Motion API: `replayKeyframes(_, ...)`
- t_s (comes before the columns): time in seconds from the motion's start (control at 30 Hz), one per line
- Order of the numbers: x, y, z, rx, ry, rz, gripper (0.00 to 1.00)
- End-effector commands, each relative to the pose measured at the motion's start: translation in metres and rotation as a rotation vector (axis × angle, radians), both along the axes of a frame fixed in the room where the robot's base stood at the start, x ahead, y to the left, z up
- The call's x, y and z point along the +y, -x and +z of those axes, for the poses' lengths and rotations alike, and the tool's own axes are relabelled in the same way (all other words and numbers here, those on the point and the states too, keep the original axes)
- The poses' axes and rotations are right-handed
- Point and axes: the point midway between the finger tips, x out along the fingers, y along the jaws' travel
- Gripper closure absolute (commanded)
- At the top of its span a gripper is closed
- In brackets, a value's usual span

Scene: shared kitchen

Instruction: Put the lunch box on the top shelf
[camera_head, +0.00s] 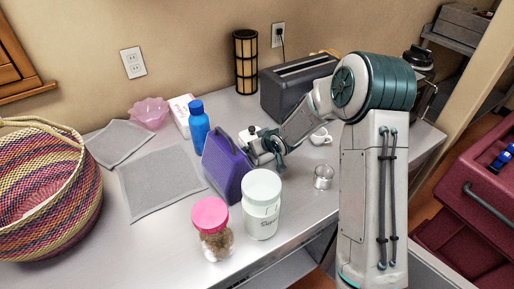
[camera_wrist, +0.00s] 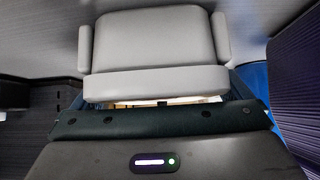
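The purple lunch box (camera_head: 224,165) stands on the metal counter, left of my arm in the head view. Its ribbed purple side also fills the right edge of the wrist view (camera_wrist: 300,80). My gripper (camera_head: 262,148) is low over the counter at the right side of the lunch box, very close to it. I cannot tell whether they touch. The fingertips are hidden in both views, so I cannot tell whether the gripper is open or shut. A grey shelf unit (camera_head: 474,22) is at the upper right, partly cut off; its levels are not clear.
A white-lidded jar (camera_head: 261,212) and a pink-lidded jar (camera_head: 212,238) stand in front of the lunch box. A blue bottle (camera_head: 198,124) is behind it. A glass (camera_head: 323,178), white cup (camera_head: 320,137) and black toaster (camera_head: 290,88) are near my arm. A woven basket (camera_head: 45,190) is left.

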Motion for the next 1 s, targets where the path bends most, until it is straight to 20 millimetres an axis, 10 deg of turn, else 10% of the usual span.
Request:
replayKeyframes(0.2, 0.0, 0.0, 0.0, -0.001, -0.001, 0.0, 0.47)
replayKeyframes(1.0, -0.016, 0.001, 0.05, -0.001, -0.002, -0.006, 0.47)
